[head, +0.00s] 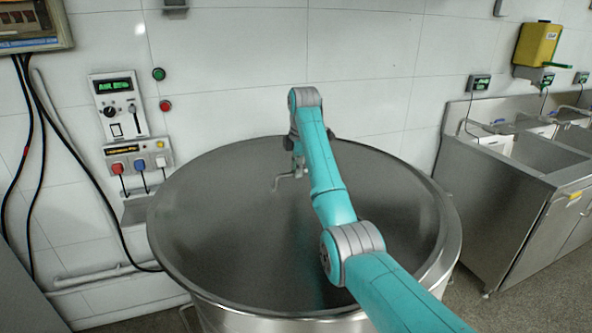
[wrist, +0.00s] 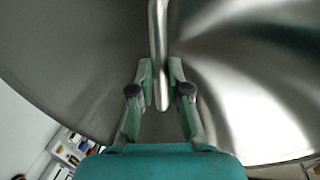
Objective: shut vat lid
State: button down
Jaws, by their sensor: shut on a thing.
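The large round steel vat (head: 452,235) stands in the middle of the head view. A dark grey, smooth metal surface, which looks like its lid (head: 220,220), fills the space inside the rim; I cannot tell how closely it sits there. A thin bent metal handle (head: 287,181) shows near the middle. My gripper (wrist: 161,78) is shut on this handle, whose bar (wrist: 158,40) runs between the two fingers in the wrist view. In the head view my arm reaches over the vat from the lower right, and the gripper is partly hidden behind its links.
A control panel (head: 119,106) and a socket box (head: 139,164) with plugs are on the wall at the left of the vat. Black cables hang beside them. Steel sinks (head: 515,200) stand at the right, with a yellow dispenser (head: 537,45) above. Floor shows between vat and sinks.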

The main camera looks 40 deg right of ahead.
aim_at(303, 182)
jog(key=shift+w+d, duration=0.3)
jog(key=shift+d, duration=0.45)
jog(key=shift+w+d, duration=0.25)
jog(key=shift+d, duration=0.45)
jog(key=shift+r, duration=0.1)
jog(key=c, duration=1.1)
grip_release()
jog(key=shift+d, duration=0.2)
jog(key=shift+c, duration=0.2)
notch_tip(303, 182, up, 10)
jog(key=shift+s, duration=0.1)
